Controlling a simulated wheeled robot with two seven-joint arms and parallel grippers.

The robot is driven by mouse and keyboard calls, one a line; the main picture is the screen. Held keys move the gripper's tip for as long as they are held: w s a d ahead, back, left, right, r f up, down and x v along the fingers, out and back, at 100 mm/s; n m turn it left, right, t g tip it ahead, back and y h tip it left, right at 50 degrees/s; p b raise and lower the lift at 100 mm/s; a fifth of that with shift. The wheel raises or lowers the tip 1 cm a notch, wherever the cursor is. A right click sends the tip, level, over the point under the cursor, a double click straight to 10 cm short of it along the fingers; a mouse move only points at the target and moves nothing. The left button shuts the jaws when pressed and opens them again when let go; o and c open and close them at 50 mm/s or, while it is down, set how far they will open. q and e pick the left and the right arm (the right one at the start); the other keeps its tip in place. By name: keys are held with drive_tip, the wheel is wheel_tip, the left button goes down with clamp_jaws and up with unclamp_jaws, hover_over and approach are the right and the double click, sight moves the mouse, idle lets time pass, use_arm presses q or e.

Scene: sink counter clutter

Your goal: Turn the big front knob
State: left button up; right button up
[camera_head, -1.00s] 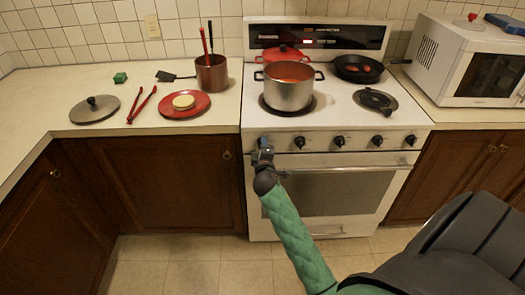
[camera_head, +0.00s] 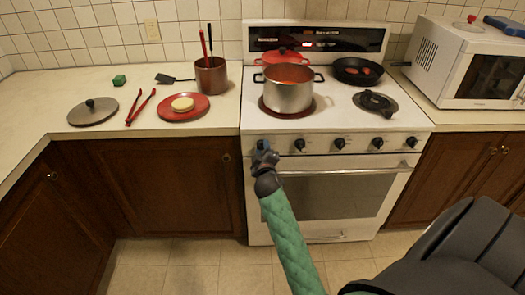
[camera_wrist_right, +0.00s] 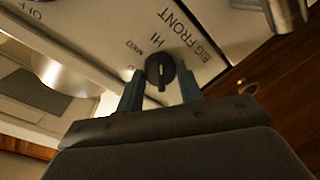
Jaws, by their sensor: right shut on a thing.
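The big front knob (camera_wrist_right: 160,68) is black and round, with a raised grip bar, on the stove's white front panel. The words BIG FRONT and HI are printed around it in the right wrist view. My right gripper (camera_wrist_right: 162,86) is shut on this knob, one finger on each side. In the head view my right gripper (camera_head: 263,148) is at the leftmost knob position and mostly hides that knob. The front left burner (camera_head: 265,108) glows dull red under the steel pot (camera_head: 289,93). My left gripper is not in view.
Several other black knobs (camera_head: 339,142) run along the panel to the right. The oven door handle (camera_head: 340,171) sticks out just below.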

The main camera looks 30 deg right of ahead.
drive_tip(key=shift+f, duration=0.1)
drive_tip(key=o, duration=1)
drive_tip(key=shift+r, duration=0.2)
